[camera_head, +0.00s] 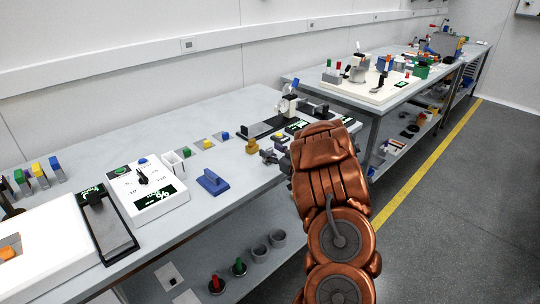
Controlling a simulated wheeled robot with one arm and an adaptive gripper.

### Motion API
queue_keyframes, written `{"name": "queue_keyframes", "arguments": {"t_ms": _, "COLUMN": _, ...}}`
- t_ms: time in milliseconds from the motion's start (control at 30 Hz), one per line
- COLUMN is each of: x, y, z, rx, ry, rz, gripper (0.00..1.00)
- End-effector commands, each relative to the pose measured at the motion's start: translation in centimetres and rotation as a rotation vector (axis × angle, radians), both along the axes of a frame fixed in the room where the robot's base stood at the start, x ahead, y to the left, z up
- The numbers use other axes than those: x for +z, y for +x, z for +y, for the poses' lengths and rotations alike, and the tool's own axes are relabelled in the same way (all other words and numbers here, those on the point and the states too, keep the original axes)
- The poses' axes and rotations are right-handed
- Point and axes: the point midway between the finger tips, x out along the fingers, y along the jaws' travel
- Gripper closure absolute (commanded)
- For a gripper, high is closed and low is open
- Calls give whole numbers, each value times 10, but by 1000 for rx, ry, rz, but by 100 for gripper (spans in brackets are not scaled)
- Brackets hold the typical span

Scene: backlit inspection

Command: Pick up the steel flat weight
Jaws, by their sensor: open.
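My copper-coloured arm reaches over the front edge of the near workbench. My gripper (269,156) is small and dark at the arm's far left side, over the bench's front edge, and partly hidden by the arm. It is open, and I see nothing held in it. I cannot make out the steel flat weight for certain; it may be hidden behind my arm or too small to tell. A yellow-brown block (252,146) stands just left of my gripper, apart from it as far as I can tell.
A dark-based instrument (288,106) stands behind my gripper. Grey cups (278,239) stand on the lower shelf. The floor at right is clear.

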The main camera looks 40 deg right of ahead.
Motion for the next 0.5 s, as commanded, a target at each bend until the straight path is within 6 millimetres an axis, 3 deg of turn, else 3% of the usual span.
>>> {"name": "queue_keyframes", "arguments": {"t_ms": 100, "x": 0, "y": 12, "z": -1, "rx": 0, "ry": 0, "rz": 1, "gripper": 40}}
{"name": "queue_keyframes", "arguments": {"t_ms": 333, "x": 0, "y": 14, "z": -2, "rx": -1, "ry": -1, "rz": 1, "gripper": 40}}
{"name": "queue_keyframes", "arguments": {"t_ms": 500, "x": 0, "y": 14, "z": -2, "rx": -2, "ry": 0, "rz": 1, "gripper": 56}}
